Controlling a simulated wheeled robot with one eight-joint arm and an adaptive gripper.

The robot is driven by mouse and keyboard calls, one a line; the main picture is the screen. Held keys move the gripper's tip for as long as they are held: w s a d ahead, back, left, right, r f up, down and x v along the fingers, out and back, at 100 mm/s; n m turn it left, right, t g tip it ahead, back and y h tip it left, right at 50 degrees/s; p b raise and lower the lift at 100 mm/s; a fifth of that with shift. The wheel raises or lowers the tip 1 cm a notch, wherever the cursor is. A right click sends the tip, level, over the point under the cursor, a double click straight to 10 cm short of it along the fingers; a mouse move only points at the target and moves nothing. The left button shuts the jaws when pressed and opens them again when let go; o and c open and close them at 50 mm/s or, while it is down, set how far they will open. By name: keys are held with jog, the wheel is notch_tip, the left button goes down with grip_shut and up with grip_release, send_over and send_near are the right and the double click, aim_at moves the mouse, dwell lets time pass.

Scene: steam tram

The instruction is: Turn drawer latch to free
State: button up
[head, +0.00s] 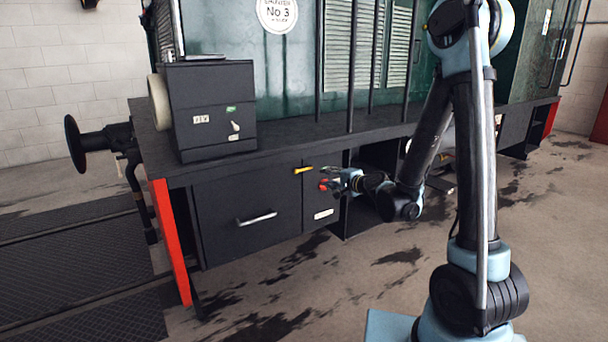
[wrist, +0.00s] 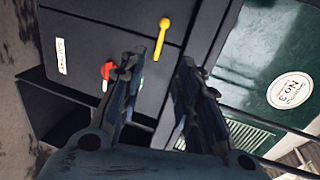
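A small yellow lever (head: 303,170) sits near the upper seam between the wide drawer front (head: 245,215) and the narrow panel (head: 318,200). It also shows in the wrist view (wrist: 161,38), just beyond my fingertips. A red knob (head: 324,185) is on the narrow panel; in the wrist view it (wrist: 106,72) is beside my left finger. I cannot tell which of the two is the drawer latch. My gripper (head: 336,177) is in front of the narrow panel. In the wrist view my gripper (wrist: 158,66) is open, with nothing visible between the fingers. A finger partly hides a green spot.
A dark box (head: 213,108) with small labels stands on the ledge above the drawer. The drawer has a metal bar handle (head: 257,218). Vertical dark posts (head: 353,70) rise above the ledge. An open recess lies right of the panel. The floor in front is clear.

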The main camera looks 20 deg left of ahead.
aim_at(304, 169)
jog(key=x, duration=1.8)
